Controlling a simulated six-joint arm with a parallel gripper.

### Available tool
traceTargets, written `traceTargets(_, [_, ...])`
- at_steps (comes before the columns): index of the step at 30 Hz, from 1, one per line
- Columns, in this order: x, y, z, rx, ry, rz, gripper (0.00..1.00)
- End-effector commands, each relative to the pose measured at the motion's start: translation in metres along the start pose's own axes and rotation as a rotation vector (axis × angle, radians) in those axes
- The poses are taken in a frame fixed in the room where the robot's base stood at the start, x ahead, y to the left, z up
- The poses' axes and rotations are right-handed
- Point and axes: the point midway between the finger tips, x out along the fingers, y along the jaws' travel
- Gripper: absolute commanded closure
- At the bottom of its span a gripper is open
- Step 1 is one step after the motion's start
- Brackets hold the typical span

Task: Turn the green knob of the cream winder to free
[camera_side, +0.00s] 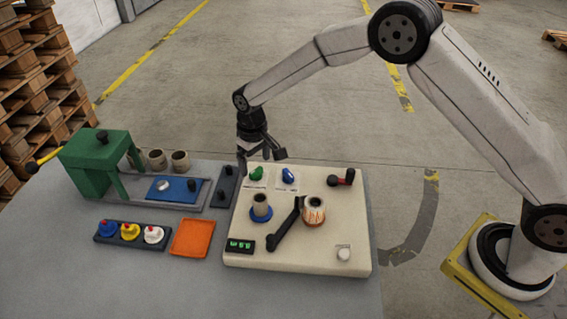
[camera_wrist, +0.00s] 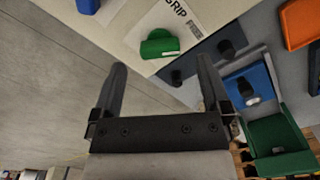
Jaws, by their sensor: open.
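The cream winder (camera_side: 300,256) stands on the grey table. Its green knob (camera_side: 256,173) sits on a white label plate near the back left corner of its top. In the wrist view the green knob (camera_wrist: 160,44) lies ahead of my fingertips, roughly midway between them, beside a label with the letters GRIP. Which marking the knob points to cannot be read. My gripper (camera_side: 262,160) hangs over the back left of the winder, close to the green knob. In the wrist view my gripper (camera_wrist: 163,68) is open, with nothing between its fingers.
A blue knob (camera_side: 288,175) sits just right of the green one. A red-and-black lever (camera_side: 342,179), a black arm (camera_side: 285,227) and an orange-striped roll (camera_side: 314,211) are also on the winder. A dark two-knob block (camera_side: 224,187) and a green press (camera_side: 95,160) stand left.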

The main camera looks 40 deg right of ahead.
Motion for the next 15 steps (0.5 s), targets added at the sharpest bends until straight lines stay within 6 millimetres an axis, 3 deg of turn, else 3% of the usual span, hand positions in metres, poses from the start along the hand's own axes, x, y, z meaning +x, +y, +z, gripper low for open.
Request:
traceTargets(7, [-0.034,0.0,-0.001,0.001,0.003,0.0,0.03])
traceTargets(15, [-0.05,0.0,0.0,0.001,0.001,0.0,0.03])
